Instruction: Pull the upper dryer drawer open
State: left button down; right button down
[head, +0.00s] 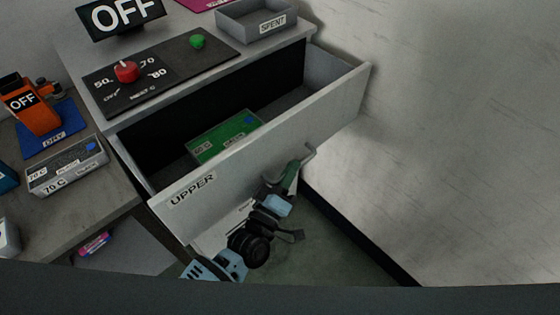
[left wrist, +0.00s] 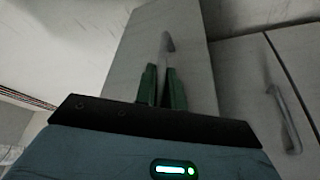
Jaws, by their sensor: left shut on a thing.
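The upper dryer drawer (head: 330,108), labelled UPPER, is pulled out from the dryer cabinet in the head view. Its inside shows, with a green card or tray (head: 225,135) lying in it. My left gripper (head: 292,172) is at the front of the drawer, its green fingers shut on the drawer's bar handle (head: 309,154). In the left wrist view the two green fingers (left wrist: 163,88) close around the handle (left wrist: 167,42), which stands out from the pale drawer front. My right gripper does not show.
On the dryer top are a black panel with a red knob (head: 126,71) and green button (head: 197,41), an OFF sign (head: 121,14) and a grey SPENT tray (head: 262,22). A side table at left holds an orange device (head: 30,103) and a 70 C box (head: 67,166). Another handle (left wrist: 285,118) shows beside the drawer.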

pick_arm(q)
jog(key=s+d, duration=0.3)
dwell(0.5)
jog(key=c, duration=1.5)
grip_release()
jog(key=shift+a, duration=0.1)
jog(key=v, duration=0.7)
jog(key=shift+s+b, duration=0.4)
